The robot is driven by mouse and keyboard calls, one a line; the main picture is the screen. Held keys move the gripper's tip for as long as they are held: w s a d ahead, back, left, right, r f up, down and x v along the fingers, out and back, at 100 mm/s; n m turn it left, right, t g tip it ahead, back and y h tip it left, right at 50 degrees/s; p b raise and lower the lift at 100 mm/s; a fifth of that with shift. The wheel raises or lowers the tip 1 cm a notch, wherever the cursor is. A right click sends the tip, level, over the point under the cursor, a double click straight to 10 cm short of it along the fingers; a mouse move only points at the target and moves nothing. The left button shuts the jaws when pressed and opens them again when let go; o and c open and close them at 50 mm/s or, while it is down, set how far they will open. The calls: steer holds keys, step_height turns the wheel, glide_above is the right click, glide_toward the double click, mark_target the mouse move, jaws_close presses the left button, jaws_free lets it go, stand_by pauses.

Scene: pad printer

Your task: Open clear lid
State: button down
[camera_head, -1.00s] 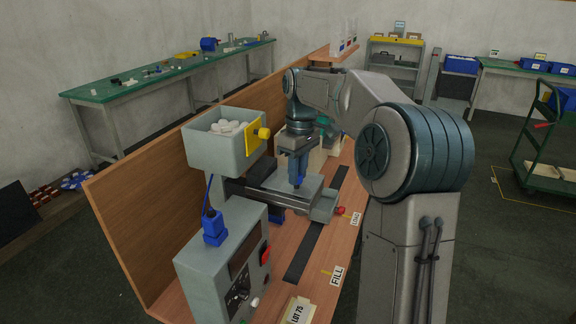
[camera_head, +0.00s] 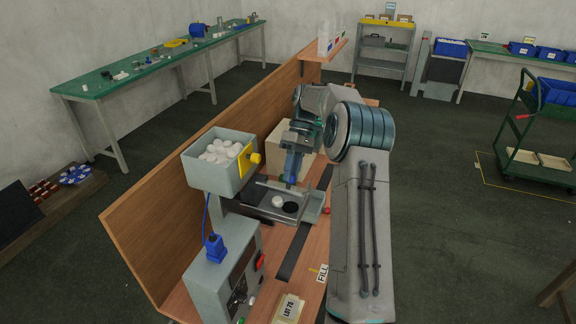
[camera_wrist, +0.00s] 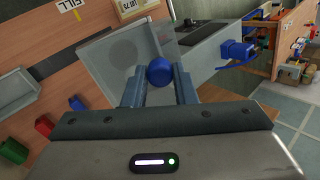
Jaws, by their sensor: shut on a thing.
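The clear lid (camera_head: 305,191) looks like a pale grey, see-through panel, raised at a steep tilt along the far side of the printer's tray (camera_head: 309,215). In the wrist view the lid (camera_wrist: 112,52) spreads out beyond my fingers. My gripper (camera_wrist: 160,84) is shut on a round blue knob (camera_wrist: 160,70) on the lid. In the head view my gripper (camera_head: 291,181) is at the lid's upper side, and the knob is hidden. A white disc (camera_head: 277,201) and a black disc (camera_head: 291,207) show uncovered in front of the lid.
A grey hopper (camera_head: 213,172) of white caps with a yellow plate (camera_head: 245,160) stands left of the lid. A grey control box (camera_head: 220,262) stands nearer. A wooden back panel (camera_head: 165,213) bounds the bench. A cream bin (camera_head: 275,141) sits behind my gripper.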

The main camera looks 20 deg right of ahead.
steer(key=shift+w+d+r+g+y+p, duration=0.35)
steer(key=shift+w+d+g+y, duration=0.25)
steer(key=shift+w+g, duration=0.1)
steer(key=c, duration=1.2)
jaws_free()
steer(key=shift+o, duration=0.2)
steer(key=shift+s, duration=0.1)
